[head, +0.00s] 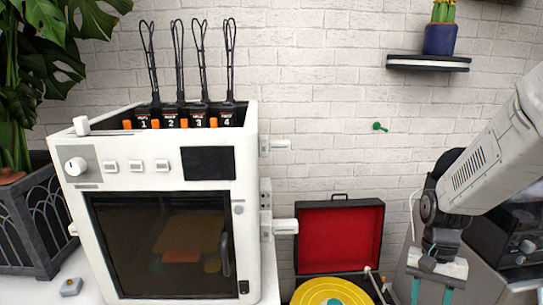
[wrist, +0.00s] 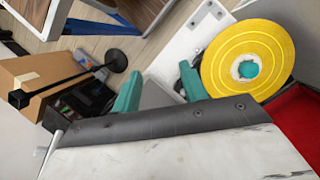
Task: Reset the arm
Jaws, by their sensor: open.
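My gripper (head: 431,292) hangs at the lower right of the head view, at the end of my white arm, with its teal fingers pointing down and apart. In the wrist view my gripper (wrist: 160,88) shows two teal fingers with a gap between them and nothing held. The finger ends run off the bottom edge in the head view. In that view, my gripper is to the right of an open record player (head: 340,240) with a red-lined lid and a yellow disc (head: 330,293). The yellow disc also shows in the wrist view (wrist: 270,42), beside one finger.
A plant (head: 25,60) stands far left. A wall shelf (head: 428,63) holds a cactus pot (head: 440,38). A dark machine (head: 515,240) is behind my arm. A cardboard box (wrist: 50,85) lies below.

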